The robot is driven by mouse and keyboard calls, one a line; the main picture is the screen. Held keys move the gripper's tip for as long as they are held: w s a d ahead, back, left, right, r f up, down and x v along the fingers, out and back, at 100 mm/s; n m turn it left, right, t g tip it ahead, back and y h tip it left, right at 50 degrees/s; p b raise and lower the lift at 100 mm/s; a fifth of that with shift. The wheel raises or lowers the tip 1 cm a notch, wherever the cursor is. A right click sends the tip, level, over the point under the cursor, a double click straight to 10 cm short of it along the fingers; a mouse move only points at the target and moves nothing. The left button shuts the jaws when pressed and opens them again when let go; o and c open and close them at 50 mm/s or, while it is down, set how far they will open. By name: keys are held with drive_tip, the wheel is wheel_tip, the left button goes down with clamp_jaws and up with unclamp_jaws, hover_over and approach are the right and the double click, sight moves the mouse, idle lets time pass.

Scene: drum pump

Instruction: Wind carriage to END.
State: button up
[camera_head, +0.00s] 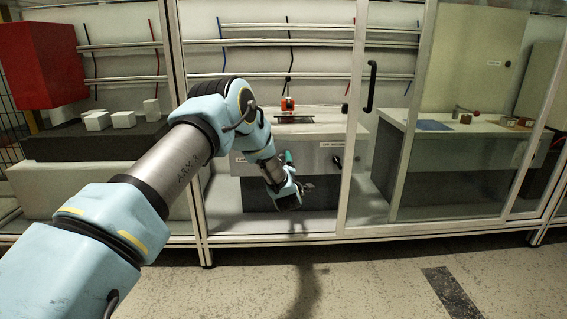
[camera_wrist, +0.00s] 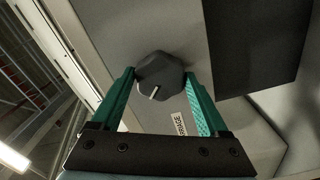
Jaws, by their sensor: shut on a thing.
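A dark faceted knob (camera_wrist: 168,72) with a white pointer line sits on the grey cabinet front in the wrist view. My gripper (camera_wrist: 159,76) has its two green fingers on either side of this knob, shut on it. A partly hidden label (camera_wrist: 180,123), reading something like "...RIAGE", is beside the right finger. In the head view my gripper (camera_head: 287,158) is at the front of the grey cabinet (camera_head: 322,158), and my arm hides the held knob. A small red-orange block (camera_head: 287,103), possibly the carriage, is on the cabinet top by a dark strip (camera_head: 293,119). No END mark is readable.
A second black knob (camera_head: 337,161) is on the cabinet front, to the right. A glazed frame with a black door handle (camera_head: 371,87) stands right of my arm. White blocks (camera_head: 123,119) and a red box (camera_head: 42,65) are at the left. A bench (camera_head: 455,126) is behind glass.

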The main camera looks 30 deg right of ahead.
drive_tip(key=shift+a+f+n+p, duration=0.1)
drive_tip(key=shift+n+p, duration=0.5)
drive_tip(key=shift+n, duration=16.9)
drive_tip(key=o, duration=1.2)
drive_tip(key=shift+o, duration=0.2)
drive_tip(key=shift+s, duration=0.1)
